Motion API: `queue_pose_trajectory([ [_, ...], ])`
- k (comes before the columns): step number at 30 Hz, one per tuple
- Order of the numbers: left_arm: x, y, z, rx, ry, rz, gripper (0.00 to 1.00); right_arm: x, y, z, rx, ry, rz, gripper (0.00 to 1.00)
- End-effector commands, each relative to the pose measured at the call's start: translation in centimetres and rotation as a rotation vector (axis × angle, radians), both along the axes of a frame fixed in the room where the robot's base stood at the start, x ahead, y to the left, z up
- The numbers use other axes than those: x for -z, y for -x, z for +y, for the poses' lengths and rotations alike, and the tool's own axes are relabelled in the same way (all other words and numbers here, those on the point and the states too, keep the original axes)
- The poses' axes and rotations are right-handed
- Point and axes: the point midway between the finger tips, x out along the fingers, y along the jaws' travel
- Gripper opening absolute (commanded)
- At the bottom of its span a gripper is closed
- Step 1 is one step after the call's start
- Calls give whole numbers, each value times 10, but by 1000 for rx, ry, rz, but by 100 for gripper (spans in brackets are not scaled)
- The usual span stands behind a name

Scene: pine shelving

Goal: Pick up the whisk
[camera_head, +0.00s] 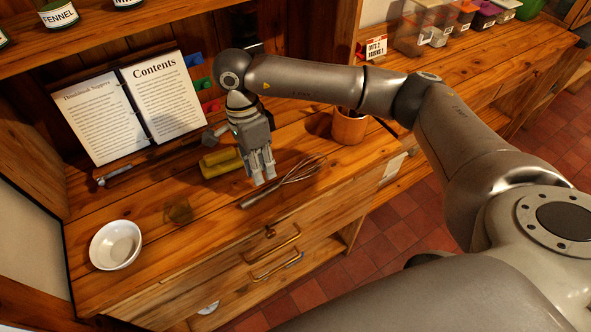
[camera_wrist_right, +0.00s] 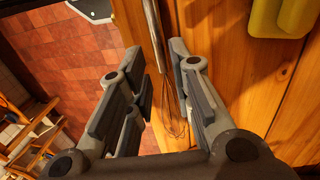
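The whisk (camera_head: 285,182) lies on the wooden counter, its handle toward the lower left and its wire loops toward the upper right. My right gripper (camera_head: 262,178) points down just above and left of the whisk in the head view. In the right wrist view, the whisk's metal handle (camera_wrist_right: 152,30) and wires show in the gap between the fingers of the right gripper (camera_wrist_right: 157,62). The fingers are apart, with nothing held. A finger partly hides the wires. I cannot tell the exact height of the fingertips. My left gripper is not in view.
A yellow object (camera_head: 220,163) lies behind the gripper. A brown pot (camera_head: 349,127) stands right of the whisk, a white bowl (camera_head: 116,245) at the left. An open book (camera_head: 135,105) leans at the back. The counter's front edge is close, above drawers (camera_head: 250,270).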

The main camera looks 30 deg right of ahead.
Motion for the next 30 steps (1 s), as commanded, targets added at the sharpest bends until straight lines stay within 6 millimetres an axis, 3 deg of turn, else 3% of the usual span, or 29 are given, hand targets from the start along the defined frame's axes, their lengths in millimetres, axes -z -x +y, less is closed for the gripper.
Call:
queue_pose_trajectory([
  [8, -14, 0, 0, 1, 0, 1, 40, 19, 5, -1, 1, -2, 3, 21],
  [16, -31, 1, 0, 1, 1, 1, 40, 54, 12, -3, 2, -3, 2, 21],
  [25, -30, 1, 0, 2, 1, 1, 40, 61, 12, -3, 1, -3, -1, 21],
  [30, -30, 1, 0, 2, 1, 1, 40, 61, 13, -3, 1, -3, -1, 0],
])
